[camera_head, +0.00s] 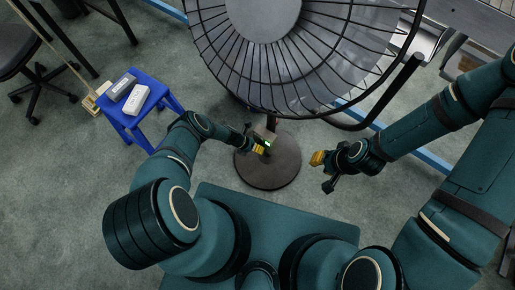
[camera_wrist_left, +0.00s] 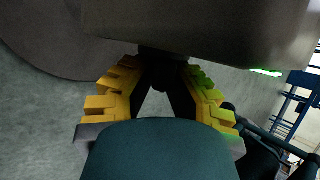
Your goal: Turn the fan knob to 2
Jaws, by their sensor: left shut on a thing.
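The standing fan has a large wire-caged head (camera_head: 263,50) and a round dark base (camera_head: 268,168). Its small control box (camera_head: 265,134) sits low on the pole and shows a green light. My left gripper (camera_head: 259,148) is at this box. In the left wrist view the box (camera_wrist_left: 210,35) fills the top, with the green strip at its right. My yellow-padded left fingers (camera_wrist_left: 162,72) are shut on the dark fan knob (camera_wrist_left: 160,80), which they mostly hide. The knob's setting cannot be read. My right gripper (camera_head: 318,158) hangs right of the base, apart from the fan; its opening is unclear.
A blue stool (camera_head: 140,112) with two small boxes (camera_head: 136,99) stands at the left. A black office chair (camera_head: 22,60) is at the far left. A blue rail (camera_head: 425,158) runs behind the fan. The floor around the base is mostly clear.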

